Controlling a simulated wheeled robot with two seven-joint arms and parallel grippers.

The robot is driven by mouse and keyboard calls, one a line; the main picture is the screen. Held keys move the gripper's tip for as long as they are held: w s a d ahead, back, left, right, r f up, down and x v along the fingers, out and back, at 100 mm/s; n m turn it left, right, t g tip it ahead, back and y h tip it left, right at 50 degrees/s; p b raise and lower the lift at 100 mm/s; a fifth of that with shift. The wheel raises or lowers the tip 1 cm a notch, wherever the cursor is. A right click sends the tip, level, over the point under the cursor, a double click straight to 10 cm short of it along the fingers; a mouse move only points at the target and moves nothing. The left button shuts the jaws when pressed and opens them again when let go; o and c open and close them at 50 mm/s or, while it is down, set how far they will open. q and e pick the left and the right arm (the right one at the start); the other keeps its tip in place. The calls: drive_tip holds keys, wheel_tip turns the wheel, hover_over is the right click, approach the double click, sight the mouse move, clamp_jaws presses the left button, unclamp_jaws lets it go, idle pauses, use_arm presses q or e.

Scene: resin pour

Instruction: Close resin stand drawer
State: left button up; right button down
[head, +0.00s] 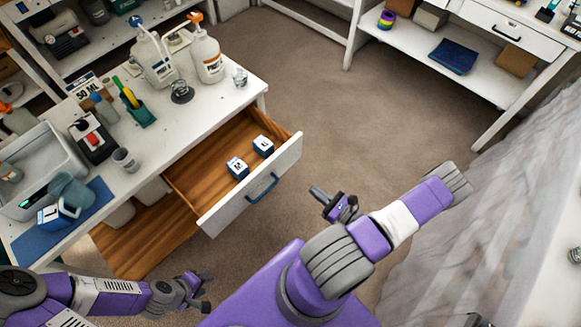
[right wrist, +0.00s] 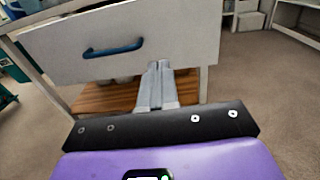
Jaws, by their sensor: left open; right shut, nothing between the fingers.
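The resin stand's drawer (head: 205,172) is pulled out, with a white front and a blue handle (head: 262,187). Two blue-and-white boxes lie inside it, one (head: 237,168) nearer the middle and one (head: 263,146) nearer the right end. My right gripper (head: 322,196) is shut and empty, in front of the drawer and apart from it in the head view. In the right wrist view its closed fingers (right wrist: 157,85) point at the white drawer front (right wrist: 180,40), to the right of the handle (right wrist: 113,49). My left gripper (head: 204,292) is open and empty, low in front of the stand.
The white stand top (head: 165,128) holds two white pump bottles, cups, a grey tub and a blue mat (head: 70,232). A wooden lower shelf (head: 140,240) is under it. Grey-brown floor (head: 310,90) is clear beyond the drawer. A white desk stands at the back right.

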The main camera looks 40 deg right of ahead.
drive_tip(key=d+h, duration=0.1)
drive_tip(key=b, duration=0.2)
approach(283, 162)
drive_tip(key=w, duration=0.6)
drive_tip(key=shift+a, duration=0.2)
drive_tip(key=shift+w+r+m+b, duration=0.1)
drive_tip(key=shift+w+m+b, duration=0.2)
drive_tip(key=shift+w, duration=0.15)
